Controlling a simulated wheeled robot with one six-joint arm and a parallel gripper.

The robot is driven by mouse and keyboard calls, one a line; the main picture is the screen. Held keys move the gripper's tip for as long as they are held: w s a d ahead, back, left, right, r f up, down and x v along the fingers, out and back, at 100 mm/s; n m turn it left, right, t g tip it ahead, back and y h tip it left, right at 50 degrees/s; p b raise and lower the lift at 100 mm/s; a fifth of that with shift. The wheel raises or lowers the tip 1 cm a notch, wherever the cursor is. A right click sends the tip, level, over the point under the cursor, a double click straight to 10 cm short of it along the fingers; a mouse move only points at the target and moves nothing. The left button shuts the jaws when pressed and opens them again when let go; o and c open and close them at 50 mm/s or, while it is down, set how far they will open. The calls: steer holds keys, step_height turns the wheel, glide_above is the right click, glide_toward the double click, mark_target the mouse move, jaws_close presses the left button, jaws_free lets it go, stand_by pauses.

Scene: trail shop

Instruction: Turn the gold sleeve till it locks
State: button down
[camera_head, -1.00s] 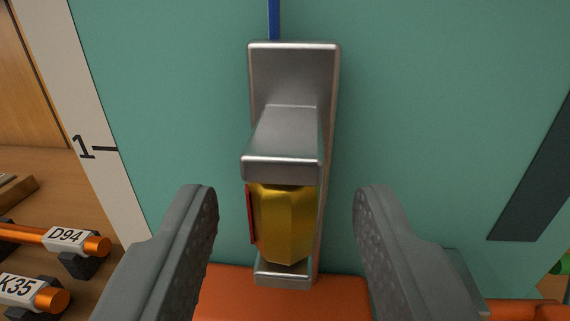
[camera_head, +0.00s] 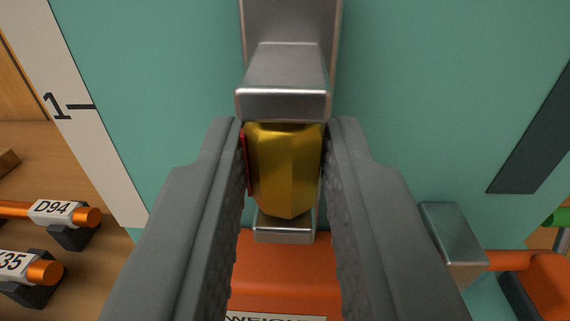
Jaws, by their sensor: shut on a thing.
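The gold sleeve (camera_head: 284,172) is a faceted barrel held between the upper and lower arms of a silver metal bracket (camera_head: 285,85) on a teal panel. A thin red strip (camera_head: 246,165) shows along the sleeve's left side. My gripper (camera_head: 284,165) is shut on the gold sleeve, with one grey finger against its left side and the other against its right. The fingers hide the sleeve's side edges. From this view I cannot tell whether the sleeve is locked.
An orange block (camera_head: 285,275) with a partly hidden label sits below the bracket. A grey metal block (camera_head: 455,238) with an orange rod is at right. Orange rods with tags D94 (camera_head: 52,208) and one ending in 35 lie on the wooden shelf at left. A dark strip (camera_head: 530,150) marks the panel's right.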

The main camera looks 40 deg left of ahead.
steer(key=shift+s+a+m+t+h, duration=0.15)
steer(key=shift+m+t+h, duration=0.6)
steer(key=shift+h, duration=0.4)
steer(key=shift+s+a+m+t+h, duration=0.15)
steer(key=shift+m+t+h, duration=0.4)
steer(key=shift+m+h, duration=0.5)
steer(key=shift+w+h, duration=0.1)
steer(key=shift+h, duration=0.5)
steer(key=shift+a+m+t+h, duration=0.2)
steer(key=shift+m+t+h, duration=0.5)
steer(key=shift+m+h, duration=1.3)
steer(key=shift+n+h, duration=0.3)
steer(key=c, duration=1.3)
jaws_free()
steer(key=shift+o, duration=0.2)
steer(key=s+d, duration=0.1)
steer(key=s, duration=1.6)
steer(key=shift+s, duration=0.2)
steer(key=shift+d, duration=0.1)
